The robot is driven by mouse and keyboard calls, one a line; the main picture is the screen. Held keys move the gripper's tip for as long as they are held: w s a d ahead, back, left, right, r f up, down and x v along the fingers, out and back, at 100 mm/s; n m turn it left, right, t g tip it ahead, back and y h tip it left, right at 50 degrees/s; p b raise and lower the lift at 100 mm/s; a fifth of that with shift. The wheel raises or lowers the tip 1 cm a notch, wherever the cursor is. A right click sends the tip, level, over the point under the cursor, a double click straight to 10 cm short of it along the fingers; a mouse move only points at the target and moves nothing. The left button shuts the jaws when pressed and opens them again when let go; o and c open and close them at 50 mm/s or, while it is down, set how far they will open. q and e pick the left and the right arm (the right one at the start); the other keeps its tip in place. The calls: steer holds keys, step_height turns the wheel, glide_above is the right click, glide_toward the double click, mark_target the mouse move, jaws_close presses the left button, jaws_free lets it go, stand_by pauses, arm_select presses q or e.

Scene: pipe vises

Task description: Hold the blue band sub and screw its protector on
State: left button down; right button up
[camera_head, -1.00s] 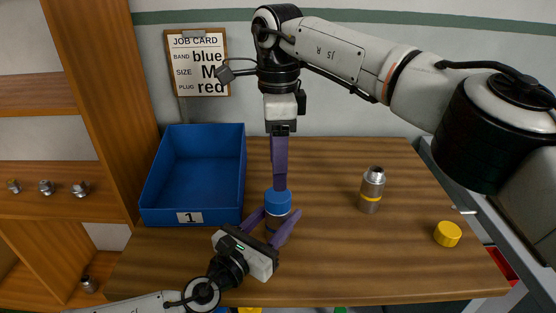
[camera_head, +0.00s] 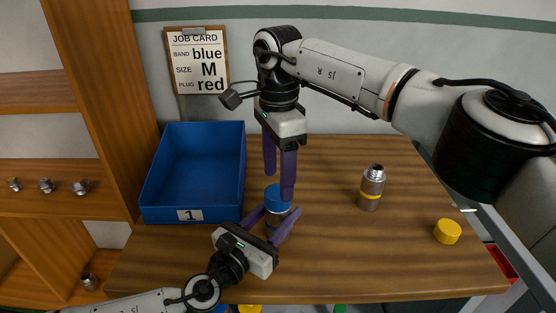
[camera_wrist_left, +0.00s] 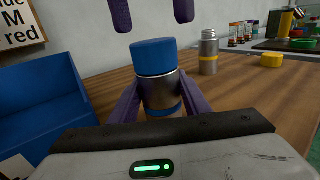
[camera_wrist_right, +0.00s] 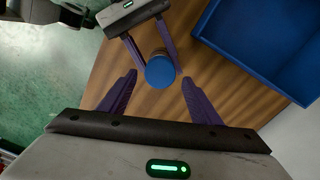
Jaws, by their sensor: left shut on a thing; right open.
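The blue band sub (camera_wrist_left: 162,92) is a grey metal cylinder with a blue band low on its body, standing upright on the table. The blue protector (camera_wrist_left: 152,56) sits on its top; it also shows in the head view (camera_head: 277,198) and the right wrist view (camera_wrist_right: 160,72). I cannot tell how tightly it is seated. My left gripper (camera_head: 279,228) is shut on the sub's body from the near side. My right gripper (camera_head: 279,180) is open and points down above the protector, its fingers apart from it in the right wrist view (camera_wrist_right: 160,88).
A yellow-banded sub (camera_head: 371,188) stands uncapped to the right, with a yellow protector (camera_head: 447,232) farther right. A blue bin (camera_head: 190,215) marked 1 is at the left. A job card (camera_head: 197,60) reads blue, M, red. Small plugs (camera_head: 46,186) sit on the left shelf.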

mark_target(278, 191)
steer(key=shift+f, duration=2.25)
steer(key=c, duration=1.1)
steer(key=m, duration=0.9)
steer(key=shift+m, duration=0.3)
steer(key=m, duration=1.1)
steer(key=shift+m, duration=0.3)
steer(key=o, duration=1.3)
steer(key=shift+c, duration=0.2)
